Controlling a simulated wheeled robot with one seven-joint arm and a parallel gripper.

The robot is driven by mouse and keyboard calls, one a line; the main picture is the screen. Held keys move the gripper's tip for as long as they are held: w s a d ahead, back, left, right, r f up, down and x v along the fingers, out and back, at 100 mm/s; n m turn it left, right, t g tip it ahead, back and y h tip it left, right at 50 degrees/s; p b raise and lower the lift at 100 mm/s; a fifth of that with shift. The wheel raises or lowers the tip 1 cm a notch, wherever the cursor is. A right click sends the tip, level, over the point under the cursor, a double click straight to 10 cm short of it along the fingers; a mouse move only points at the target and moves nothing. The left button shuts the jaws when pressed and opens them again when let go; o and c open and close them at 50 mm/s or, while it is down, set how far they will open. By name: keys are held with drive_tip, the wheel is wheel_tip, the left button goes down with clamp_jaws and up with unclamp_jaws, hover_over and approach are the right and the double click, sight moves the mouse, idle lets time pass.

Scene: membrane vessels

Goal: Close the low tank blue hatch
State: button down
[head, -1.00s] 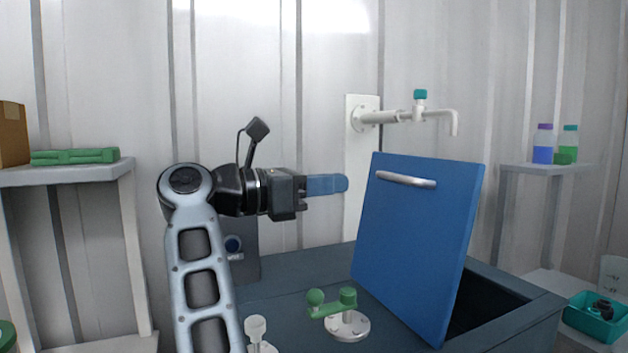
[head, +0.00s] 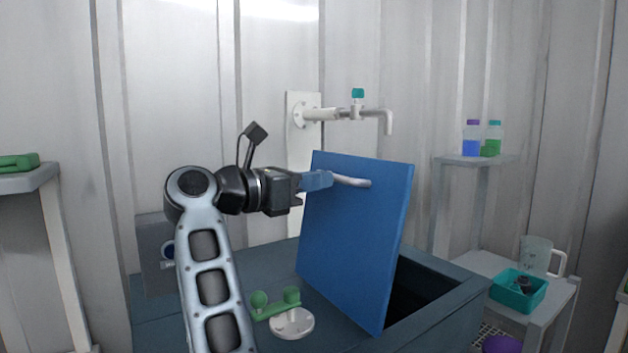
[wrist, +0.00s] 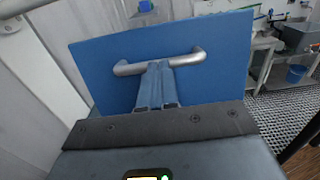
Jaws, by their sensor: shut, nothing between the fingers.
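The blue hatch (head: 353,240) stands tilted up, open, on the dark low tank (head: 445,318). The tank's dark opening shows to the right of the hatch. A grey bar handle (head: 352,182) is on the face toward me, near the top edge. My gripper (head: 328,179) is shut and empty, its blue fingertips at the left part of the handle in the head view. In the wrist view, the closed fingers (wrist: 157,88) point at the hatch (wrist: 220,62) and overlap the middle of the handle (wrist: 130,68). I cannot tell whether they touch it.
A green-handled valve (head: 290,312) stands on the tank top left of the hatch. A white wall pipe (head: 350,114) with a teal knob is behind and above. Shelves at the right hold bottles (head: 473,138) and a teal bin (head: 520,290).

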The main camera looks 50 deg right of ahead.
sight(350, 174)
drive_tip(key=d+y, duration=0.1)
drive_tip(key=d, duration=0.1)
drive_tip(key=s+d+y+b, duration=0.1)
drive_tip(key=d, duration=0.2)
drive_tip(key=s+d+t+y+b, duration=0.1)
drive_tip(key=d+y, duration=0.1)
drive_tip(key=d, duration=0.1)
drive_tip(key=shift+s+d, duration=0.25)
drive_tip(key=s+d+f+t+y+b, duration=0.1)
drive_tip(key=s+d+f+y+b, duration=0.1)
drive_tip(key=d+f, duration=0.6)
drive_tip(key=s+d+f+y+b, duration=0.3)
drive_tip(key=d+f+b, duration=0.3)
drive_tip(key=d+f, duration=0.3)
drive_tip(key=shift+s+d+f+t+y, duration=0.2)
drive_tip(key=shift+d+t+y, duration=0.25)
drive_tip(key=shift+d, duration=0.4)
